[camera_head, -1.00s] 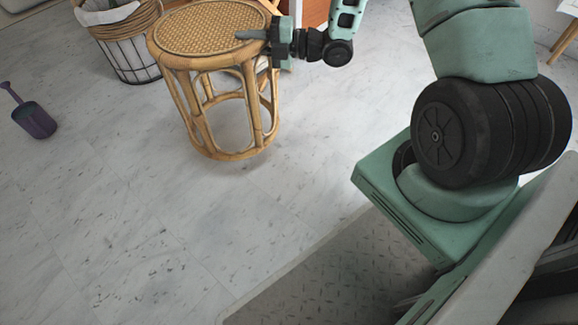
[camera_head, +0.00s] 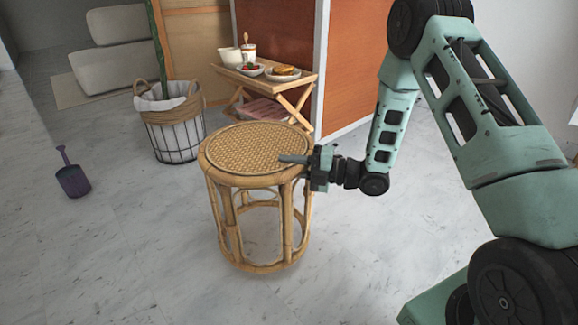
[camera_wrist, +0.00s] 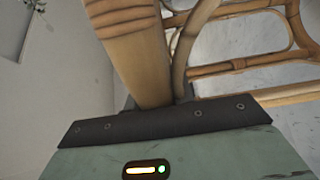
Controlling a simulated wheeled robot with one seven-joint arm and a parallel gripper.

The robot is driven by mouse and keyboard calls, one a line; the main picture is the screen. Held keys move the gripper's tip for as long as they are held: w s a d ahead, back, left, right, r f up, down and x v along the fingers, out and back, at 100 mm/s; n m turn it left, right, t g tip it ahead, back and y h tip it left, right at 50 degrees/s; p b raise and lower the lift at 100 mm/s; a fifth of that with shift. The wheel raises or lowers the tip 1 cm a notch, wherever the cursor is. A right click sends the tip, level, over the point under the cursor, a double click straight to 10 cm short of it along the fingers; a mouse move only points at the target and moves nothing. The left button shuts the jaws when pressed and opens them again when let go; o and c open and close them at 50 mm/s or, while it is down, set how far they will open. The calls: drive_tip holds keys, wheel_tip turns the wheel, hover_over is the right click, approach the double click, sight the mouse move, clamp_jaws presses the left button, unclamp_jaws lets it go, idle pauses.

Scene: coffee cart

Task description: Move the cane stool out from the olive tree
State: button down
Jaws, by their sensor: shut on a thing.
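The cane stool (camera_head: 257,147) stands upright mid-frame in the head view, with a round woven seat and bent cane legs. My gripper (camera_head: 297,160) is shut on the right side of its rim, one finger lying over the seat edge. In the wrist view a cane leg and wrapped rim of the stool (camera_wrist: 143,65) fill the space just beyond the jaws. The olive tree (camera_head: 157,40) shows as a green trunk in a basket (camera_head: 175,135) behind and left of the stool. Its crown is out of the head view. A floor gap shows between basket and stool.
A small wooden side table (camera_head: 262,83) with dishes and food stands behind the stool, beside an orange-brown panel (camera_head: 355,60). A purple scoop (camera_head: 72,180) is on the floor at left.

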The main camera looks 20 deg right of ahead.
wheel_tip(320, 180, down, 5)
drive_tip(key=b, duration=0.3)
drive_tip(key=shift+f, duration=0.3)
drive_tip(key=c, duration=1.6)
unclamp_jaws()
drive_tip(key=shift+f, duration=0.25)
drive_tip(key=o, duration=0.4)
